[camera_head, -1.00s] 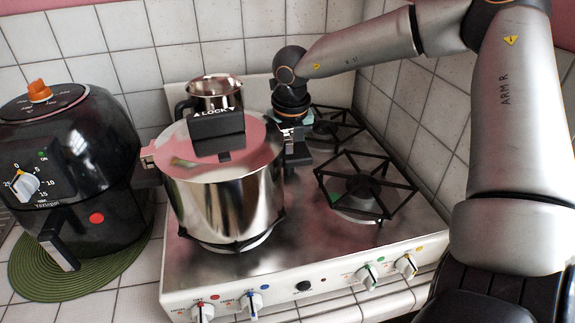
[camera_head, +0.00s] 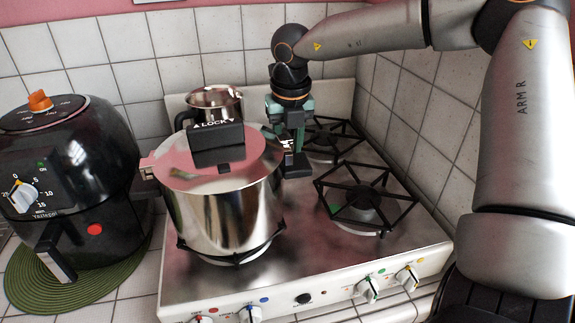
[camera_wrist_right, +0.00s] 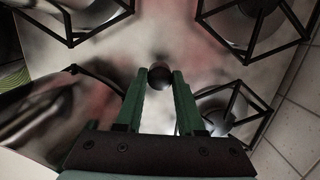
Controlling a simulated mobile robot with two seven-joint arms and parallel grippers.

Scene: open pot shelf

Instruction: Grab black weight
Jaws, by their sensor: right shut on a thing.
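The black weight (camera_wrist_right: 160,75) is a small dark ball between the tips of my right gripper's green fingers in the right wrist view. My right gripper (camera_wrist_right: 159,80) is shut on it. In the head view my right gripper (camera_head: 291,132) points down over the stove, just right of the big steel pot, and I cannot make out the weight there. The pot's black side handle (camera_head: 297,165) is close to the fingers. My left gripper is not in view.
The pot (camera_head: 226,205) with its lid and black lock handle (camera_head: 216,137) stands on the left front burner. A small steel pot (camera_head: 214,100) is behind it. The right burners (camera_head: 367,194) are bare. A black fryer (camera_head: 70,165) stands left; a tiled wall is close on the right.

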